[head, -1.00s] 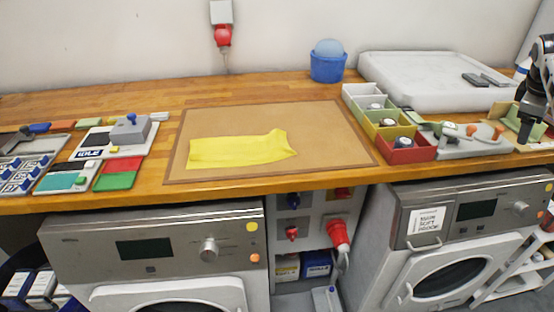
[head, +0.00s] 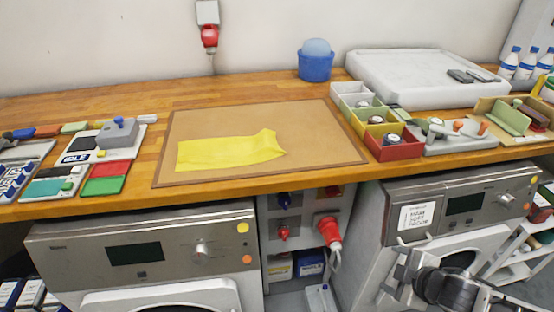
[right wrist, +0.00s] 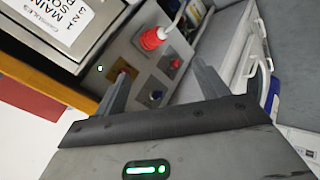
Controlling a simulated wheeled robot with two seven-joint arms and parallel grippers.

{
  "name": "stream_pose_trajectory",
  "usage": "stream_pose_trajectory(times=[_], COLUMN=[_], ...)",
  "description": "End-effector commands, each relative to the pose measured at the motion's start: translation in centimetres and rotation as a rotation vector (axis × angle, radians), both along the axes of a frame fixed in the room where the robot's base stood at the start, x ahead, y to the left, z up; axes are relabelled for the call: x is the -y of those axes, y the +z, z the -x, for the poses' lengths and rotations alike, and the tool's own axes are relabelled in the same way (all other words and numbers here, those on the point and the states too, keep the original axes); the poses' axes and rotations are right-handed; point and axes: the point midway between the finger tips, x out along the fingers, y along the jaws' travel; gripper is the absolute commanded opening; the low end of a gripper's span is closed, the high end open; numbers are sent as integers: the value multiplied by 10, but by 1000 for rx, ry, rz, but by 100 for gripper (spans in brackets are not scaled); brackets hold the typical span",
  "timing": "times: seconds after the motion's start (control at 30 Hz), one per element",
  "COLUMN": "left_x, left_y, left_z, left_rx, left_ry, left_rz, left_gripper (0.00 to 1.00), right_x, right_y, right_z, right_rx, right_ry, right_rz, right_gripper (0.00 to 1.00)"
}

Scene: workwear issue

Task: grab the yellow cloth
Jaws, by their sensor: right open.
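The yellow cloth (head: 228,151) lies spread on the brown mat (head: 320,130) on the wooden counter. Its right end is slightly raised and creased. My right gripper (head: 394,274) is low at the right, in front of the right-hand machine and below the counter edge, well away from the cloth. Its jaws are open and empty. In the right wrist view, the two fingers (right wrist: 160,88) stand apart, facing the panel between the machines; the cloth does not show there. My left gripper is not in view.
The counter edge runs above my right gripper. A red plug (head: 329,230) juts from the panel between the machines. Divided coloured bins (head: 400,146) stand right of the mat, with a blue tub (head: 315,66) behind. Switch boxes and coloured cards (head: 104,178) lie to the left.

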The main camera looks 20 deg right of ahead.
Motion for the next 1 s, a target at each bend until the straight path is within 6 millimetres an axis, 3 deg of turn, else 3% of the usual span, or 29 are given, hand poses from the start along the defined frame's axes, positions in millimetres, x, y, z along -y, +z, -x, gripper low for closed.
stream_pose_trajectory(times=[0.03, 0.13, 0.27, 0.4, 0.47, 0.6, 0.8, 1.0], left_x=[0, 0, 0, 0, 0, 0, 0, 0], left_y=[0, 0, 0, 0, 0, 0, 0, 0], left_z=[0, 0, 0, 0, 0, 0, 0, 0], left_rx=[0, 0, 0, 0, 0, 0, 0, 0], left_ry=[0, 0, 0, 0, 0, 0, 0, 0], left_rz=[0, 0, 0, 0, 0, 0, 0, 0], left_gripper=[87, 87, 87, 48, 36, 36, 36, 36], right_x=[-20, -60, -101, -142, -160, -197, -221, -222], right_y=[-6, -14, -20, -24, -25, -22, -18, -18], right_z=[16, 40, 53, 57, 57, 55, 51, 51], right_rx=[-10, -12, -2, 10, 15, 25, 31, 31], right_ry=[2, -23, -108, -213, -259, -359, -422, -424], right_rz=[-64, -202, -353, -494, -555, -684, -765, -768], right_gripper=[73, 73, 73, 36, 36, 36, 36, 36])
